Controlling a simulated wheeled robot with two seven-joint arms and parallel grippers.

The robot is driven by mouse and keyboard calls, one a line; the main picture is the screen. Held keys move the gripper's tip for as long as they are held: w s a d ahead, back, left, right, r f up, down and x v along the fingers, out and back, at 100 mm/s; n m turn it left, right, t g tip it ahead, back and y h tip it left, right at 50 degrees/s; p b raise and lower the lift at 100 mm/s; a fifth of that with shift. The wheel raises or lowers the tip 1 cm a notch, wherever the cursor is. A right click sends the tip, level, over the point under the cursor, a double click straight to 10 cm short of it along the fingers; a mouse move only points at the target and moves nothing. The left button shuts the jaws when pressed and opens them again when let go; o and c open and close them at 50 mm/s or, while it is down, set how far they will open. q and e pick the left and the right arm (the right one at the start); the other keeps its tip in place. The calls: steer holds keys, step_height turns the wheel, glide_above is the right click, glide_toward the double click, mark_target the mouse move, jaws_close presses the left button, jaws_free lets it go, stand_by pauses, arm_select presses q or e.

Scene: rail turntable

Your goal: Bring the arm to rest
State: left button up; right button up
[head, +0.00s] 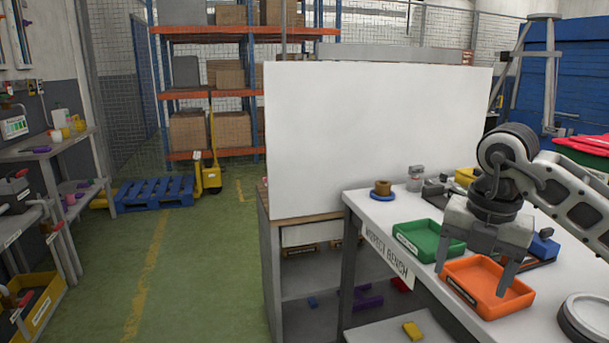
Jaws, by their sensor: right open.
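My right gripper (473,274) hangs from my right arm at the right of the head view. It points down over the orange tray (484,287) on the white inspect bench (570,288). Its two fingers are spread apart with nothing between them. The fingertips are at or just above the orange tray; I cannot tell whether they touch it. The orange tray looks empty and has a label on its front. My left gripper is not in view.
A green tray (428,239) is just left of the orange one. A brown round part (382,187) on a blue base stands at the bench's back left. A round metal ring (590,318) is at the front right. A white panel (375,135) rises behind. The green floor at left is open.

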steer(key=s+a+f+n+g+y, duration=0.15)
steer(key=a+f+y, duration=0.25)
steer(key=a, duration=0.4)
steer(key=s+a+f+n+g+y, duration=0.1)
steer(key=s+a+f+n+y, duration=0.2)
steer(key=a, duration=0.4)
steer(key=s+a+r+m+t+y, duration=0.2)
steer(key=a+y, duration=0.4)
steer(key=y, duration=0.1)
steer(key=s+a+r+m+t+y, duration=0.1)
steer(key=s+a+r+m+y, duration=0.1)
steer(key=a+y, duration=0.4)
steer(key=w+d+f+m+t+h, duration=0.1)
steer(key=d+f+m+t+h, duration=0.6)
steer(key=m, duration=0.4)
steer(key=w+d+f+m+t+h, duration=0.2)
steer(key=d+f+m+t+h, duration=0.3)
steer(key=m+t, duration=0.5)
steer(key=s+d+f+m+g+h, duration=0.2)
steer(key=s+f+g, duration=0.2)
steer(key=s+f, duration=0.2)
steer(key=s+d+f+m+g+h, duration=0.1)
steer(key=s+f+m+g+h, duration=0.1)
steer(key=s+f, duration=0.4)
step_height(320, 180, down, 3)
steer(key=shift+d+f+m+g+h, duration=0.1)
steer(key=shift+d+m+g+h, duration=0.25)
steer(key=shift+m+g, duration=0.55)
